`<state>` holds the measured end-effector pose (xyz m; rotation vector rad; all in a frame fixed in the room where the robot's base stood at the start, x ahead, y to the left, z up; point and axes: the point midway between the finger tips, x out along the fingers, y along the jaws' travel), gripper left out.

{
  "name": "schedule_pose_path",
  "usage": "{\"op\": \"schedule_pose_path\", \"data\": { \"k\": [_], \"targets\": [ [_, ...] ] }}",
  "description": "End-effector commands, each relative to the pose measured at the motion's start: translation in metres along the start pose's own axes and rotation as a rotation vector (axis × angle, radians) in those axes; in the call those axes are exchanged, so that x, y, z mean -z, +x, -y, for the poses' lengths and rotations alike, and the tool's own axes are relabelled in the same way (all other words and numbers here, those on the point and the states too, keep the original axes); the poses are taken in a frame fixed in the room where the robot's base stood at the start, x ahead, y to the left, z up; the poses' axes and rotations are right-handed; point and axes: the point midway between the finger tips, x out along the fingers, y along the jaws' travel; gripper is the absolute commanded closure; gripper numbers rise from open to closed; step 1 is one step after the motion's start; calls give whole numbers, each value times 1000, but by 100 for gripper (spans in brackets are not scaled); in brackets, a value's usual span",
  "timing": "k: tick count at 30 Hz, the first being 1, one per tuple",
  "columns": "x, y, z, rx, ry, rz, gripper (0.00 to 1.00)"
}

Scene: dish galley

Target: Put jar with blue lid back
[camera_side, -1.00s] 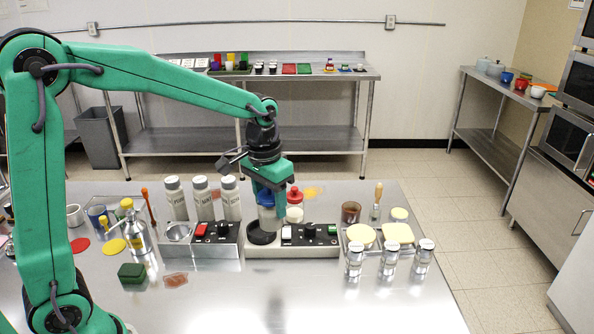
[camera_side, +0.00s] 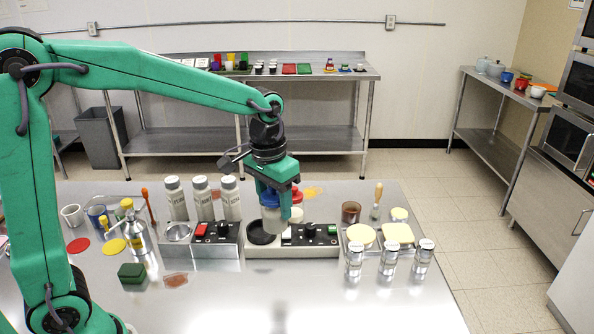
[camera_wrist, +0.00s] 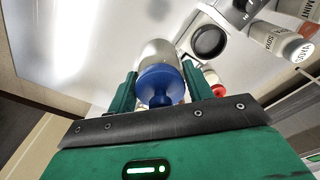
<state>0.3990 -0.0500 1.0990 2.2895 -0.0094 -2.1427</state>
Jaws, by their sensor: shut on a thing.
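The jar with the blue lid (camera_side: 271,217) has a pale, see-through body. My gripper (camera_side: 273,190) is shut on it from above, at its lid. In the side view it hangs upright beside the black round recess (camera_side: 261,237) of the white station, to the right of that ring. In the wrist view the blue lid (camera_wrist: 161,86) sits between the two green fingers of my gripper (camera_wrist: 160,90), and the empty black ring (camera_wrist: 209,41) shows to its right. I cannot tell how high the jar's base is above the station.
A red-lidded jar (camera_side: 296,197) stands just behind. Several labelled shakers (camera_side: 202,200) stand at the left behind a control box (camera_side: 205,240). A tray (camera_side: 378,245) with pale round and square pieces and several small shakers (camera_side: 388,258) are at right. The front counter is mostly clear.

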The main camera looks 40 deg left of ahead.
Motion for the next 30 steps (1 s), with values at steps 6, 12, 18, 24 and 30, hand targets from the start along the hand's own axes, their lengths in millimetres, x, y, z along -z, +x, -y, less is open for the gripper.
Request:
{"op": "schedule_pose_path", "data": {
  "k": [6,12,18,24,30],
  "targets": [
    [13,5,8,2,-3,-1,85],
    [39,16,29,5,-4,-2,85],
    [68,32,55,9,-4,-2,85],
    [85,44,75,12,-2,-3,85],
    [90,47,80,13,0,-4,85]
  ]
}}
